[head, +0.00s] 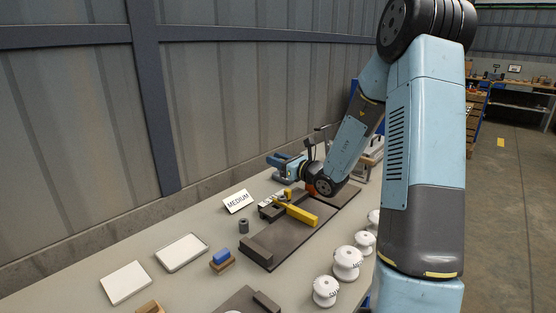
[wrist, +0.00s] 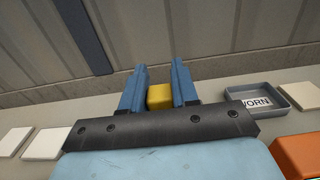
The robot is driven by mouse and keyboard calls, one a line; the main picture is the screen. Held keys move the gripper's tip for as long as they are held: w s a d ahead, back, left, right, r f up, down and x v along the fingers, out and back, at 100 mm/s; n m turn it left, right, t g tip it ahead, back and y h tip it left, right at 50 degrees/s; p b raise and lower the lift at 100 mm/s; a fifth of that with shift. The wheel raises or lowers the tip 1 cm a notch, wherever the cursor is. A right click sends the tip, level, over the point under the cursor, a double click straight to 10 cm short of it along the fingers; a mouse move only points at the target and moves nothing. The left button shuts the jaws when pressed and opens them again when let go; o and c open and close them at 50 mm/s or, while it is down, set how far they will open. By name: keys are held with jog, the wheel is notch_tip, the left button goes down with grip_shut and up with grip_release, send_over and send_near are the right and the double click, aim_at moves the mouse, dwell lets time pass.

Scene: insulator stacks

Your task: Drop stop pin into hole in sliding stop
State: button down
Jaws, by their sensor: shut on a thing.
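My gripper (wrist: 159,92) points toward the wall, with its two blue fingers shut on a yellow block, which looks like the stop pin's head (wrist: 159,97). In the head view my gripper (head: 280,160) hangs over the far side of the dark fixture (head: 268,252). A yellow bar (head: 300,213), perhaps the sliding stop, lies across the fixture. A short yellow upright piece (head: 287,194) shows below my gripper; I cannot tell whether it is the held pin or part of the stop. The hole and the pin's lower end cannot be made out.
A MEDIUM sign (head: 238,201) and a dark grey cylinder (head: 243,226) stand left of the fixture. White insulators (head: 347,263) line the front right. Pale trays (head: 182,252) and a blue-topped block (head: 221,257) lie left. A WORN tray (wrist: 259,97) shows in the wrist view.

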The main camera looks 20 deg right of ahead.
jog(key=shift+d, duration=0.15)
jog(key=shift+s+f, duration=0.15)
jog(key=shift+f, duration=2.7)
jog(key=shift+f, duration=2.4)
jog(key=c, duration=0.8)
grip_release()
jog(key=shift+v, duration=3.75)
